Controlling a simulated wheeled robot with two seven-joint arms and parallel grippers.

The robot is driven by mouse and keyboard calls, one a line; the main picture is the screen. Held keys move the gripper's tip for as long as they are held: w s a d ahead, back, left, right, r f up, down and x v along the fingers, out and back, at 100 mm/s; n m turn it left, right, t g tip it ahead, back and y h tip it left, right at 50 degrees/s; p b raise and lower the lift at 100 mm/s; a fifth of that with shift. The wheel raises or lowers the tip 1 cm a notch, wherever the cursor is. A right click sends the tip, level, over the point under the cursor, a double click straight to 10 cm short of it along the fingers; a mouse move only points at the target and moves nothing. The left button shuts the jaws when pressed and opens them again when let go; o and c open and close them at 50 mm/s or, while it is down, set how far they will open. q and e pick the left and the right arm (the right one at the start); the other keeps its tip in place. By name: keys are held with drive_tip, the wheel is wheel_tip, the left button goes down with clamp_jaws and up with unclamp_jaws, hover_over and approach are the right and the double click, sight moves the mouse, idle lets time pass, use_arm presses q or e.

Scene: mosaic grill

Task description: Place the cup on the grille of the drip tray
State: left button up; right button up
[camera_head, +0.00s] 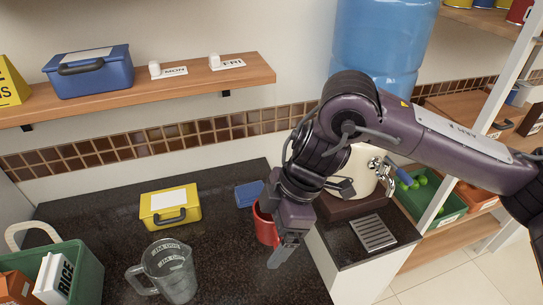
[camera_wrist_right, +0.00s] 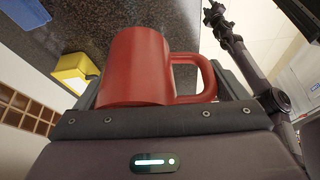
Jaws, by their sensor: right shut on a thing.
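The red cup (camera_head: 265,223) is at my right gripper (camera_head: 283,243), over the dark counter, and the gripper partly hides it. In the right wrist view the cup (camera_wrist_right: 138,68) sits between the jaws with its handle to the right; my right gripper is shut on it. I cannot tell whether the cup touches the counter. The drip tray's grille (camera_head: 373,232) is a slotted metal plate to the right of the cup, in front of the cream dispenser (camera_head: 358,172). It is bare. My left gripper is not in view.
A yellow box (camera_head: 170,207), a blue block (camera_head: 249,194) and a clear measuring jug (camera_head: 168,273) stand on the counter to the left. A green crate (camera_head: 78,272) is at far left. A blue water bottle (camera_head: 383,40) tops the dispenser. A shelf unit (camera_head: 470,130) is at right.

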drive_tip(key=w+d+f+m+t+h+b, duration=0.1)
drive_tip(key=w+d+f+m+t+h, duration=0.1)
drive_tip(key=d+m, duration=0.7)
drive_tip(key=w+d+f+m+t+h+b, duration=0.2)
drive_tip(key=w+d+f+m+t, duration=0.1)
drive_tip(key=d+m, duration=0.7)
wheel_tip(320, 180, down, 2)
drive_tip(key=shift+w+d+m+t, duration=0.3)
drive_tip(key=shift+w+m, duration=0.3)
drive_tip(key=shift+m, duration=0.2)
